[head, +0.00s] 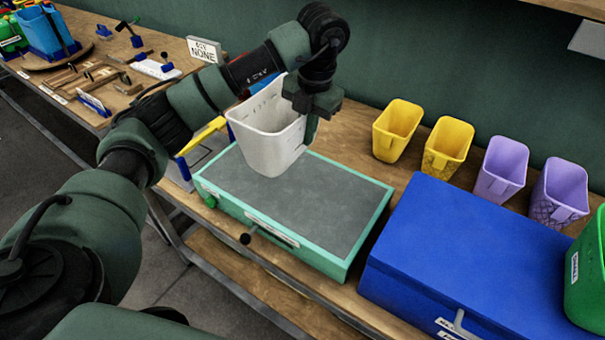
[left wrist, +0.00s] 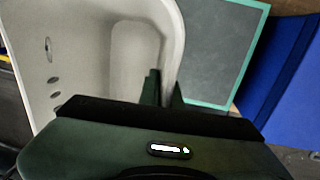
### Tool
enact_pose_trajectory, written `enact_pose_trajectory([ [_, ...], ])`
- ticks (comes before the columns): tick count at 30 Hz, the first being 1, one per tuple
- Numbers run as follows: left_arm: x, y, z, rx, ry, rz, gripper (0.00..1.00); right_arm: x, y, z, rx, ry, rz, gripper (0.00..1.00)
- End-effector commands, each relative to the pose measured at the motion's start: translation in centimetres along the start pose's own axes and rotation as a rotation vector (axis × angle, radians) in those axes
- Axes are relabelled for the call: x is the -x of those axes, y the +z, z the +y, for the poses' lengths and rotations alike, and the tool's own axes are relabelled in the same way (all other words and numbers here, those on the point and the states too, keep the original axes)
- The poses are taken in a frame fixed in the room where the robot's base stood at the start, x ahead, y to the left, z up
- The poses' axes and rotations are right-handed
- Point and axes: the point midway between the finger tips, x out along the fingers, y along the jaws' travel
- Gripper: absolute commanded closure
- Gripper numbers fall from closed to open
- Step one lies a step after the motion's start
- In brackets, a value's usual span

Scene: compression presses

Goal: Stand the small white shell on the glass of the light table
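The small white shell (head: 265,140) is an open-topped, tapered bin, held roughly upright over the left back part of the light table. The light table (head: 345,268) is a low box with a mint-green frame and a dull grey glass top (head: 315,205). My left gripper (head: 311,125) is shut on the shell's right wall. In the left wrist view the fingertips (left wrist: 164,90) straddle the wall of the white shell (left wrist: 85,60). Whether the shell's base touches the glass cannot be told. My right gripper is not in view.
A blue box (head: 480,250) stands right of the light table, with a green bin (head: 590,265) at its right end. Two yellow bins (head: 396,132) and two lilac bins (head: 500,170) line the wall. Tools lie on the bench at left, near a "NONE" sign (head: 204,51).

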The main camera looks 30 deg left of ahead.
Motion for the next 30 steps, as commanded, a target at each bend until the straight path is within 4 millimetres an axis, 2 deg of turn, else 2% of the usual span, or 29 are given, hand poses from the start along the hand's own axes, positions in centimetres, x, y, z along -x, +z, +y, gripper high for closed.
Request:
enact_pose_trajectory([
  [1, -1.6, -0.1, -0.3, -0.001, -0.004, 0.006, 1.0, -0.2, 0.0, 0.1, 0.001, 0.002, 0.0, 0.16],
  [9, -7.2, -0.1, -0.9, 0.001, 0.0, 0.004, 1.0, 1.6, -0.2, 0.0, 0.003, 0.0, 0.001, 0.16],
  [16, -9.3, 0.0, -1.2, 0.001, 0.0, 0.003, 1.0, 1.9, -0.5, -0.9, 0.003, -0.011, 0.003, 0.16],
  [24, -12.8, 0.0, -1.6, 0.001, 0.0, 0.001, 1.0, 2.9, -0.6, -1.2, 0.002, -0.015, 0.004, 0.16],
  [30, -13.0, 0.0, -1.7, 0.001, 0.0, 0.0, 1.0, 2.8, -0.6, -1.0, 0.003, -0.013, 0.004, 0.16],
])
